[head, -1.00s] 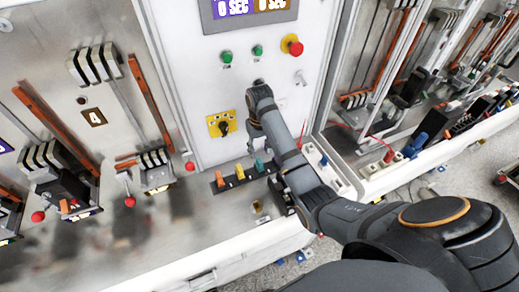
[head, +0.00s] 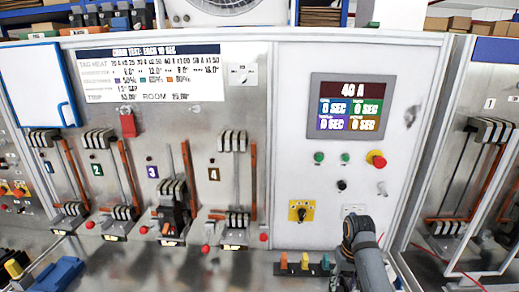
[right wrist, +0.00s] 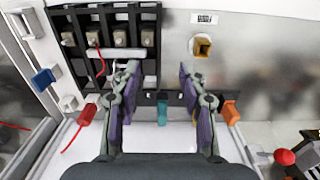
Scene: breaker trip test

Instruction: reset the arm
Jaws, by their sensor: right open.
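My right arm (head: 368,250) comes in at the bottom of the head view, in front of the light panel, with its forearm cut off by the lower edge. My right gripper (head: 346,255) is small and partly hidden there. In the right wrist view my right gripper (right wrist: 157,90) is open, with two purple-padded fingers apart and nothing held. Between and beyond the fingers lie the shelf and a teal plug (right wrist: 162,110). An orange plug (right wrist: 231,112) is beside the right finger and a red one (right wrist: 88,112) beside the left. My left gripper is not in view.
A black rack (right wrist: 108,30) stands close to the left finger. A yellow socket (right wrist: 203,46) lies beyond. The panel has a display (head: 346,106), a red button (head: 376,159) and a yellow switch (head: 301,211). Breaker bays with red-knobbed levers (head: 206,249) are left of the arm.

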